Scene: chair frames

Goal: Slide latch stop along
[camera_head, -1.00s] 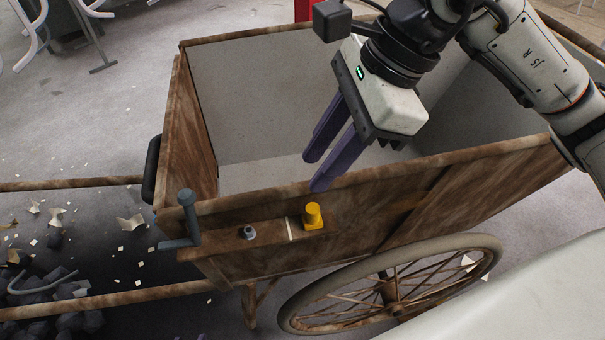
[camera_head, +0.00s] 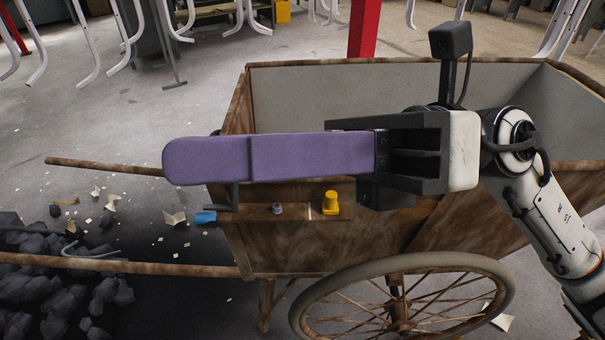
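The yellow stop (camera_head: 330,204) sits on a narrow wooden ledge (camera_head: 296,214) on the cart's near side, at the right of a pale mark line. A small grey bolt (camera_head: 278,208) is left of it on the same ledge. A dark grey lever (camera_head: 235,196) with a blue end (camera_head: 205,217) is at the ledge's left end, its upper part hidden behind my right gripper's fingers. My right gripper (camera_head: 168,161) points left across the view, above the ledge in the picture, apart from the yellow stop. Its purple fingers overlap edge-on, so their gap is hidden. My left gripper is out of view.
The wooden cart (camera_head: 420,240) has an open, pale-lined box and a spoked wheel (camera_head: 400,305). Its two shafts (camera_head: 120,263) run left past a heap of dark lumps (camera_head: 70,290). A red post (camera_head: 363,28) stands behind. Pale chair frames hang at the back.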

